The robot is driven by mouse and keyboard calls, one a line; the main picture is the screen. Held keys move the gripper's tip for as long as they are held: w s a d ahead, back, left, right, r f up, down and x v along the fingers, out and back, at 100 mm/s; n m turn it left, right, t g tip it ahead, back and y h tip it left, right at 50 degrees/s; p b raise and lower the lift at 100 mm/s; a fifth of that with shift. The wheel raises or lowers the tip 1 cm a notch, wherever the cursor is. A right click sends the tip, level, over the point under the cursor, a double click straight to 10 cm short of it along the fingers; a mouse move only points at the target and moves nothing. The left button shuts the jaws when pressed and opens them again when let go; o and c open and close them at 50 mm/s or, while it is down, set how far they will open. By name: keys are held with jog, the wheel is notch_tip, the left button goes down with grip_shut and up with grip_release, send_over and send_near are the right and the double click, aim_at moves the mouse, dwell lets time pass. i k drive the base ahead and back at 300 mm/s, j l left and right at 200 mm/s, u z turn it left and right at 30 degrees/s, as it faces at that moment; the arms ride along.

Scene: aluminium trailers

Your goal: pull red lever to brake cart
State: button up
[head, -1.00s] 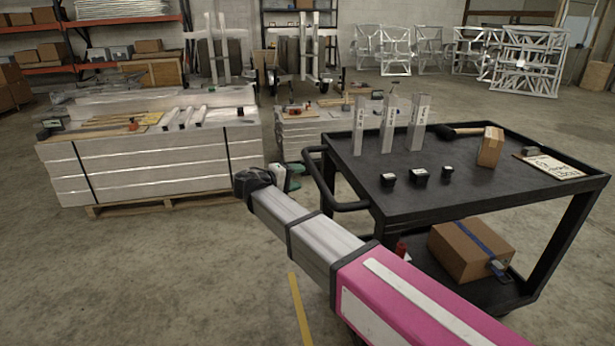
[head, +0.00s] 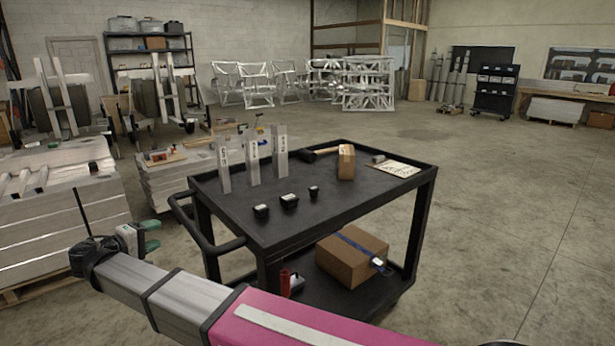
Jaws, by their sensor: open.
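A black two-shelf cart (head: 330,208) stands in front of me with its push handle at the left. A small red upright piece (head: 284,280), which looks like the red lever, shows low at the cart's near left end, by the lower shelf. Its lower end and mounting are hard to make out. My gripper (head: 152,236) is at the left, open, with green finger pads and nothing between them. In the picture it is left of the cart's handle and above and left of the red piece, apart from both.
The cart top carries upright metal profiles (head: 253,160), small black boxes (head: 289,201), a hammer (head: 322,152), a small carton (head: 346,162) and a clipboard (head: 394,169). A larger carton (head: 350,258) lies on the lower shelf. Stacked panels (head: 60,215) stand left. Right floor is clear.

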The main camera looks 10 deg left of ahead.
aim_at(284, 274)
jog(key=k+l, duration=0.15)
jog(key=k, duration=0.85)
